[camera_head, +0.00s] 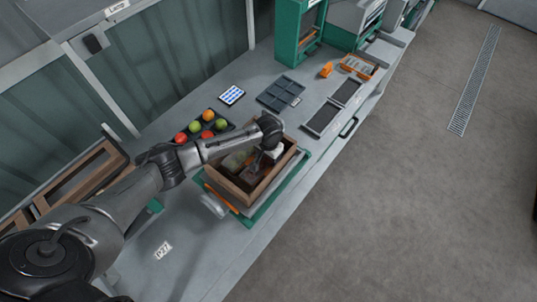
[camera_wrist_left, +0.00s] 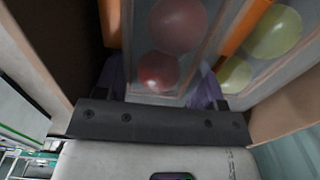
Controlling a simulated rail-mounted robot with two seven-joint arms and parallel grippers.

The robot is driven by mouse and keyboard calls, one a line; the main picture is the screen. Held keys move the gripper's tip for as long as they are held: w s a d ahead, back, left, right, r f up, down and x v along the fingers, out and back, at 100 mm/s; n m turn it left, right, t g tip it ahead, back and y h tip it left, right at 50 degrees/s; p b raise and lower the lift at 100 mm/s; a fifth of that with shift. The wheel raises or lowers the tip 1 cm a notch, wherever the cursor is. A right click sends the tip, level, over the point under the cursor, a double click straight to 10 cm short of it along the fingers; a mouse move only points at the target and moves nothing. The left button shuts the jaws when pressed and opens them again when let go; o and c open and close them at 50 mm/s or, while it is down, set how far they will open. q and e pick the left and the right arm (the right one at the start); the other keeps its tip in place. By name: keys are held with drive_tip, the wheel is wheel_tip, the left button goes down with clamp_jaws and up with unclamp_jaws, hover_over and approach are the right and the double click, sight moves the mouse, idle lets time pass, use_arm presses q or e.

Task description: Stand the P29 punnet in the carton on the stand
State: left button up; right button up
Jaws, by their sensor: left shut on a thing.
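The brown carton (camera_head: 272,183) sits on the green-edged stand (camera_head: 250,219) on the bench. My left gripper (camera_head: 262,160) reaches down into the carton. In the left wrist view my left gripper (camera_wrist_left: 163,92) is shut on a clear punnet (camera_wrist_left: 165,98) with red tomatoes, between its two purple pads. I take it for the P29 punnet, but no label is readable. A second punnet (camera_wrist_left: 262,62) with yellow-green tomatoes stands beside it at the right. Carton walls (camera_wrist_left: 35,60) show around them. Whether the held punnet touches the carton floor is hidden. My right gripper is not seen.
A dark tray (camera_head: 222,127) of red and green tomatoes lies behind the carton, near a tablet (camera_head: 231,95). Grey trays (camera_head: 281,94) and dark mats (camera_head: 322,118) lie farther along. A D21 label (camera_head: 163,250) marks clear bench. Wooden crates (camera_head: 85,178) stand at left.

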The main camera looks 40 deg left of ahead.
use_arm(q)
drive_tip(key=o, duration=1)
drive_tip(key=shift+c, duration=0.2)
drive_tip(key=c, duration=0.3)
drive_tip(key=shift+r, duration=0.1)
wheel_tip(320, 180, up, 4)
drive_tip(key=p, duration=0.5)
drive_tip(key=shift+r, duration=0.25)
wheel_tip(320, 180, up, 5)
drive_tip(key=p, duration=0.6)
drive_tip(key=shift+r+p, duration=0.2)
drive_tip(key=shift+p, duration=0.1)
